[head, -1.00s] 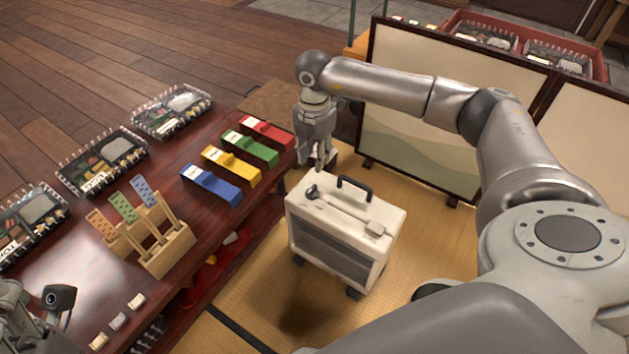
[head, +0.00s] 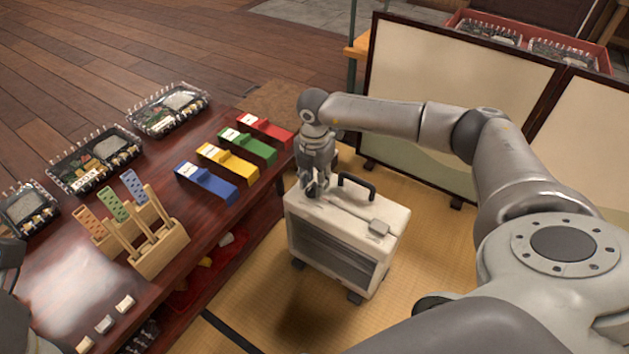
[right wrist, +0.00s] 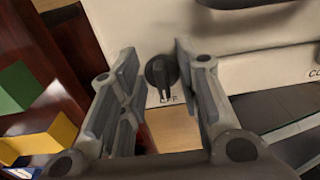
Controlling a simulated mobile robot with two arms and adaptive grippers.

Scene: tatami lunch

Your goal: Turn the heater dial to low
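The heater (head: 340,250) is a white box with a dark front grille and a black carry handle (head: 356,184), standing on the tatami right of the table. My right gripper (head: 313,190) points down at the near-left part of its top, covering the dial in the head view. In the right wrist view the black dial (right wrist: 159,74) lies between the two spread fingers of my right gripper (right wrist: 156,62), with gaps at both sides. Lettering reading "OFF" shows below the dial, and its pointer bar runs roughly toward it.
A long pale bar lies on the heater's top. The dark red table (head: 70,290) holds bento boxes (head: 95,160), coloured blocks (head: 228,165) and a wooden stand (head: 160,250) with patterned sticks. A folding screen (head: 450,100) stands behind the heater.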

